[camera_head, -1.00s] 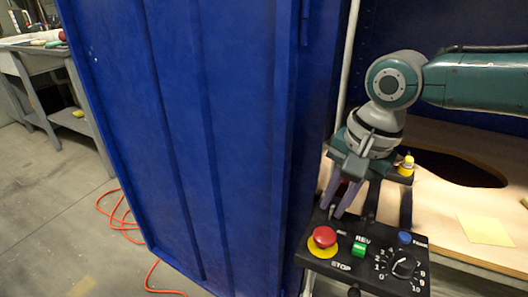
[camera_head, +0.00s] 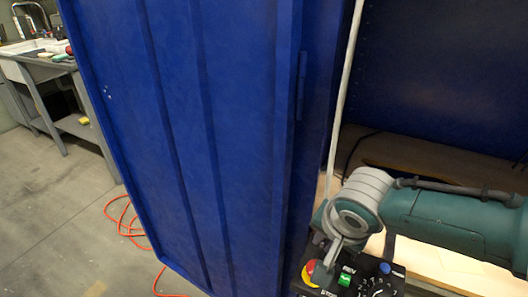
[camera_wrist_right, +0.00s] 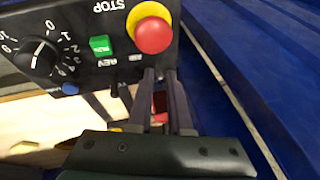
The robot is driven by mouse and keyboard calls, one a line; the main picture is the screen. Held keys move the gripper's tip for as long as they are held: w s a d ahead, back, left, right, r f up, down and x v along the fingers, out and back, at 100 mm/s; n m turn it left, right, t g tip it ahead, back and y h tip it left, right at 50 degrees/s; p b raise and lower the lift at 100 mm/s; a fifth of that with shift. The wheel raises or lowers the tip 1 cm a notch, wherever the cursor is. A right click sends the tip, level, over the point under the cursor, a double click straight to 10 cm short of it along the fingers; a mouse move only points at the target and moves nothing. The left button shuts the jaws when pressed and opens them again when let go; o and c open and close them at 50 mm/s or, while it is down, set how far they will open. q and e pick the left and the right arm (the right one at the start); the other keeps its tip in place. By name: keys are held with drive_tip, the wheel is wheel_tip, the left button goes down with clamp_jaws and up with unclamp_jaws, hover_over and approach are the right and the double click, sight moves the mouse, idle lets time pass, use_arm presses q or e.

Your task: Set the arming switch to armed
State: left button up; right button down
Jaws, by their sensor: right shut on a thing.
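The control panel (camera_wrist_right: 85,15) fills the upper left of the right wrist view, with its lettering upside down. My right gripper (camera_wrist_right: 160,74) reaches the panel edge near a small label beside the red stop button. It is shut on the arming switch, which its fingertips mostly hide. I cannot read the switch position. A small red part (camera_wrist_right: 158,103) shows between the fingers, farther back. In the head view my right gripper (camera_head: 325,280) points down at the panel, and my wrist covers the switch. My left gripper is not in view.
A red stop button (camera_wrist_right: 154,35) on a yellow disc sits close to the fingertips. A green button (camera_wrist_right: 101,46), black dial (camera_wrist_right: 38,57) and blue button (camera_wrist_right: 70,88) are on the panel. A tall blue door (camera_head: 190,140) stands left of it.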

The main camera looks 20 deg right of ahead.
drive_tip(key=shift+s+a+f+t+h, duration=0.1)
drive_tip(key=shift+s+a+t+h, duration=0.15)
drive_tip(key=shift+t+h, duration=0.05)
drive_tip(key=shift+s+a+f+t+h+b, duration=0.15)
drive_tip(key=shift+f+t+h+b, duration=0.1)
drive_tip(key=shift+t+h+b, duration=0.25)
drive_tip(key=shift+f+t+h+b, duration=0.15)
drive_tip(key=shift+t+h+b, duration=0.25)
drive_tip(key=shift+h, duration=0.1)
drive_tip(key=shift+s+t+h+b, duration=0.15)
drive_tip(key=shift+t+h+b, duration=0.2)
drive_tip(key=shift+b, duration=0.2)
drive_tip(key=c, duration=0.9)
unclamp_jaws()
drive_tip(key=shift+r, duration=0.2)
drive_tip(key=shift+o, duration=0.2)
